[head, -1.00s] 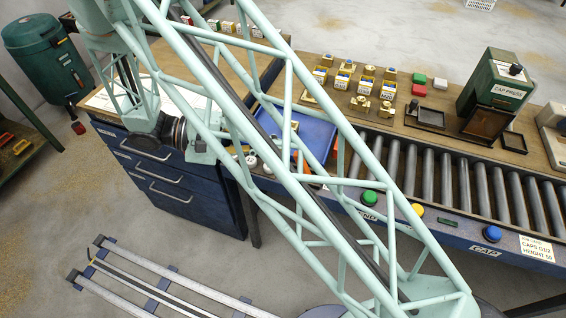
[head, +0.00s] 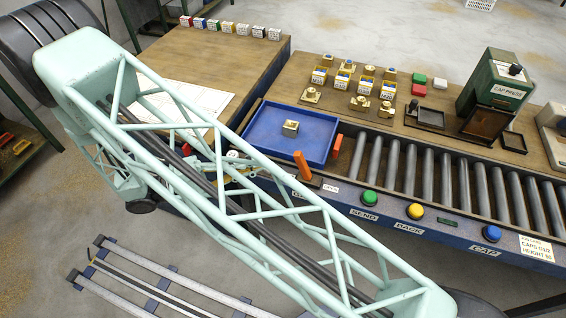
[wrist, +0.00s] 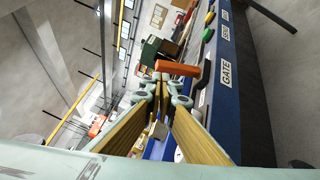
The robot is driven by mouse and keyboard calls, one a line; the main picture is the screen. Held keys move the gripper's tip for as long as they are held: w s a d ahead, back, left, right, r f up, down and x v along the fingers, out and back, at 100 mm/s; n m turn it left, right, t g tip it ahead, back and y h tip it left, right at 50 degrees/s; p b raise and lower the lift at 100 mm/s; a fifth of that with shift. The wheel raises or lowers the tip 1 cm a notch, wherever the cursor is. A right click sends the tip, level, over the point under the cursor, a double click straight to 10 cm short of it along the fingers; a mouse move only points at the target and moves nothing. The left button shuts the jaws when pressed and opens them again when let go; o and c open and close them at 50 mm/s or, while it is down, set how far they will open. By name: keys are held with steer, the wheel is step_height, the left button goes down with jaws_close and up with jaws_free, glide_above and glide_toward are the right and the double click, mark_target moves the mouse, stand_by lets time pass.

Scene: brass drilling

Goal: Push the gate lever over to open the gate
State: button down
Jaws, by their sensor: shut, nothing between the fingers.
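The orange gate lever (head: 302,166) stands up from the front edge of the conveyor, beside the blue tray. In the wrist view the lever (wrist: 178,67) lies across the picture just beyond my fingertips, next to the GATE label (wrist: 226,73). My gripper (wrist: 161,82) is shut and empty, with its tips close to the lever; I cannot tell whether they touch it. In the head view my gripper is partly hidden behind my arm's lattice, left of the lever. A second orange piece (head: 337,146), perhaps the gate, stands upright between tray and rollers.
The blue tray (head: 262,150) holds a brass block (head: 290,128). Rollers (head: 428,172) run right from it. Green (head: 370,198), yellow (head: 415,211) and blue (head: 492,234) buttons line the front rail. Several brass parts and the cap press (head: 497,85) stand behind.

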steer(key=s+a+f+n+t, duration=0.1)
steer(key=a+f+n+t, duration=0.1)
steer(key=a+f+t, duration=0.2)
steer(key=shift+s+a+f+t+h, duration=0.15)
steer(key=shift+a+f+t+h, duration=0.2)
steer(key=shift+f, duration=0.25)
stand_by(0.4)
steer(key=b, duration=0.1)
glide_toward(303, 166)
steer(key=w, duration=0.2)
steer(key=w+d+r, duration=0.1)
steer(key=w+r, duration=0.1)
steer(key=w, duration=0.1)
steer(key=shift+w+d, duration=0.2)
steer(key=shift+w, duration=0.2)
steer(key=shift+s+d+r+b, duration=0.15)
steer(key=shift+s+d+r, duration=0.1)
steer(key=shift+d, duration=0.25)
steer(key=shift+s+d+r+b, duration=0.15)
steer(key=shift+s+d+r, duration=0.1)
steer(key=shift+d, duration=0.25)
